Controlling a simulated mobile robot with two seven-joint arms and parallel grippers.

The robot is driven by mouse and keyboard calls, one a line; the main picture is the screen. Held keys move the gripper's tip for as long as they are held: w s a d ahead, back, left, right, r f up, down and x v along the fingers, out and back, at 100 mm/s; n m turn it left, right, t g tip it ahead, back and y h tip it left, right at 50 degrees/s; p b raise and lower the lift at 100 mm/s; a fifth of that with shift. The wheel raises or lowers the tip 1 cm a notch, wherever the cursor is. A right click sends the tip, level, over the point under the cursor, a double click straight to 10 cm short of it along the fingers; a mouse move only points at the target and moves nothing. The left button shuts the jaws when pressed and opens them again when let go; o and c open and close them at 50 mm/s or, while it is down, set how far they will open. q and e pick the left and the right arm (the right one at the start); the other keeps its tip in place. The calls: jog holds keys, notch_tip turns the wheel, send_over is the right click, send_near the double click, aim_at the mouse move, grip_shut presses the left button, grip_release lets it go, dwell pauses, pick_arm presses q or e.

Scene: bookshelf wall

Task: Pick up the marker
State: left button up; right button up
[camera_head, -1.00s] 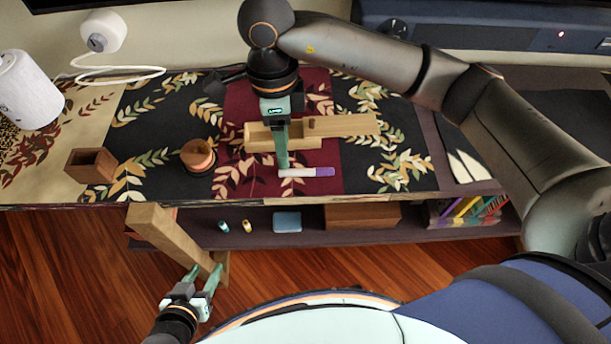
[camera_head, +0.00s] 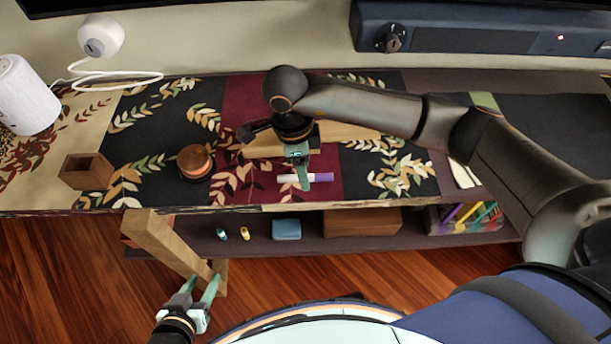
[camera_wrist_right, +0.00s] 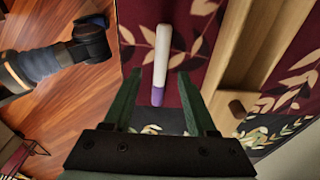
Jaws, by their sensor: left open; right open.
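The marker (camera_head: 321,178) lies on the maroon part of the patterned table cover near the front edge. It has a white body and a purple end. In the right wrist view the marker (camera_wrist_right: 162,50) runs lengthwise between the two open fingers, with its purple end nearer the palm. My right gripper (camera_head: 302,184) points down over the marker's middle and hides part of it. It is open and holds nothing; contact with the marker cannot be told. My left gripper (camera_head: 204,283) is open and empty, low in front of the table by the wooden leg.
A wooden box (camera_head: 262,149) stands just behind the marker, partly hidden by my right arm. A round pot (camera_head: 194,161) and a wooden cup (camera_head: 86,171) stand to the left. The shelf below holds a brown box (camera_head: 362,222) and small items.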

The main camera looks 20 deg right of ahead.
jog(key=shift+f, duration=0.45)
grip_shut()
dwell(0.3)
